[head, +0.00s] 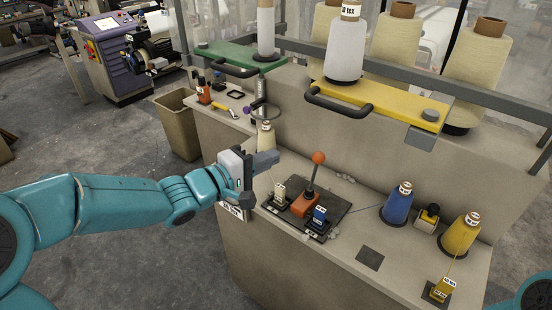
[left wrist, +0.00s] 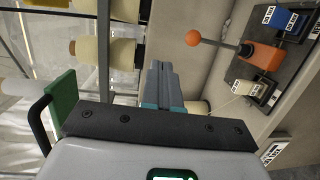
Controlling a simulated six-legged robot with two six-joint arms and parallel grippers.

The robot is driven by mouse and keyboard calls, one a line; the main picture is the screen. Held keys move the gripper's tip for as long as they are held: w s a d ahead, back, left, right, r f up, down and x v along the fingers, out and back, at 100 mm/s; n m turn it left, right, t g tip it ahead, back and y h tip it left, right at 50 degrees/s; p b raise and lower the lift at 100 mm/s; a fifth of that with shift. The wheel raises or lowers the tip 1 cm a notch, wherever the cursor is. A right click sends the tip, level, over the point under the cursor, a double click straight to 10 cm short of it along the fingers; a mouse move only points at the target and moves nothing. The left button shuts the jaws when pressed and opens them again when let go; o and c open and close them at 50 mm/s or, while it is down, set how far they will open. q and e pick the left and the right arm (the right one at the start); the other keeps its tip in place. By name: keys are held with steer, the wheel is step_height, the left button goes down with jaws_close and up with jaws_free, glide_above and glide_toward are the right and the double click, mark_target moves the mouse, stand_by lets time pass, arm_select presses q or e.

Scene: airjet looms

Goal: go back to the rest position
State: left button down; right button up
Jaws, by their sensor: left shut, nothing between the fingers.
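My left gripper (head: 268,160) is over the left part of the loom's ledge, its fingers pointing right. It is shut and empty. In the left wrist view its closed fingers (left wrist: 163,85) show side by side. A cream cone (head: 265,136) stands just behind the gripper in the head view, partly hidden by it. An orange-knobbed lever (head: 318,160) stands on a dark plate to the right, apart from the gripper. My right gripper is out of view; only a teal piece of my arm shows at the bottom right corner.
A blue cone (head: 398,203) and a yellow cone (head: 460,234) stand on the right of the ledge. A yellow bar (head: 390,105) and a green bar (head: 225,55) with black handles lie above. A beige bin (head: 178,122) stands on the floor at left, with open floor in front.

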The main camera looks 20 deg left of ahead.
arm_select(q)
steer(key=s+d+f+n+g+y, duration=0.1)
steer(key=s+d+f+g, duration=0.1)
steer(key=f, duration=0.7)
steer(key=s+d+f+n+g, duration=0.1)
steer(key=d+f+g, duration=0.1)
steer(key=f, duration=0.8)
steer(key=s+d+f+g+y, duration=0.1)
steer(key=s+d+f+g, duration=0.1)
steer(key=f, duration=0.7)
steer(key=s+f+m+g+y, duration=0.1)
steer(key=s+f+m+g, duration=0.3)
steer(key=s, duration=0.6)
steer(key=s+f+m+g+y, duration=0.1)
steer(key=s+f+m+g, duration=0.3)
steer(key=s+f+m, duration=0.3)
steer(key=shift+s+f+m+y+b, duration=0.4)
steer(key=shift+s+f, duration=1.3)
steer(key=shift+f, duration=0.15)
